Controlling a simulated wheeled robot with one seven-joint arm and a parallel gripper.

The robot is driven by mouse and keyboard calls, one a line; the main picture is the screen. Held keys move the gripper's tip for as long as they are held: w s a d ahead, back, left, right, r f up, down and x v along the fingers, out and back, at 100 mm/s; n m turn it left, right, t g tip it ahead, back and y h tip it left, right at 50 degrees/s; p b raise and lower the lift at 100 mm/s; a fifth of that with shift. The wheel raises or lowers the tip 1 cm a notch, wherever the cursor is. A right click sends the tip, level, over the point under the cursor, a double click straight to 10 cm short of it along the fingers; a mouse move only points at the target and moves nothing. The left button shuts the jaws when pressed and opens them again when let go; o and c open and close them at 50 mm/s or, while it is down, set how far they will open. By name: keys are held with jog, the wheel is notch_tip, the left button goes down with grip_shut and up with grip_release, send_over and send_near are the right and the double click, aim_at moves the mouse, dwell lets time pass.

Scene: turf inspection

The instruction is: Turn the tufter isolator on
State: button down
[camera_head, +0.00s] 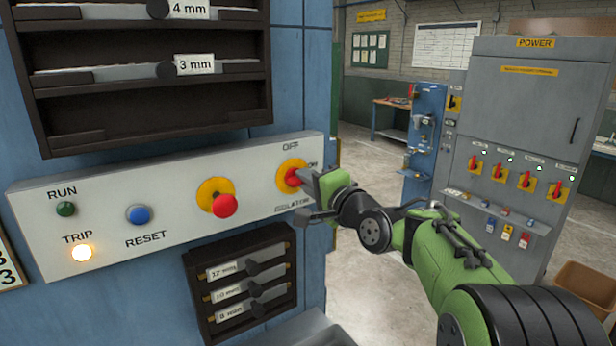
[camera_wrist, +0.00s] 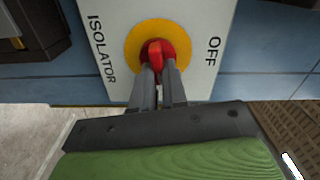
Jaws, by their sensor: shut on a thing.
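The tufter isolator (camera_head: 285,170) is a red rotary handle on a yellow disc, at the right end of a white control panel (camera_head: 150,205). OFF is printed above it, ON to its right, partly covered, and ISOLATOR below. My gripper (camera_head: 304,184) reaches in from the right and is shut on the red handle. In the wrist view my two fingers (camera_wrist: 159,78) pinch the handle (camera_wrist: 156,56), which lies crosswise between the words ISOLATOR and OFF. In the head view it points roughly right, towards ON. The fingers hide part of it.
The panel also holds a lit amber TRIP lamp (camera_head: 81,252), a dark green RUN button (camera_head: 66,209), a blue RESET button (camera_head: 138,214) and a red mushroom button (camera_head: 223,205). A rack (camera_head: 241,285) sits below. A grey POWER cabinet (camera_head: 540,90) stands behind right.

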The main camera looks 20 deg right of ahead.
jog(key=shift+f+m, duration=0.1)
jog(key=shift+m, duration=0.7)
jog(key=c, duration=1.2)
grip_release()
jog(key=shift+o, duration=0.2)
jog(key=b+v, duration=0.3)
jog(key=v, duration=1.2)
jog(key=shift+s+b, duration=0.3)
jog(key=shift+s, duration=0.05)
jog(key=shift+d, duration=0.1)
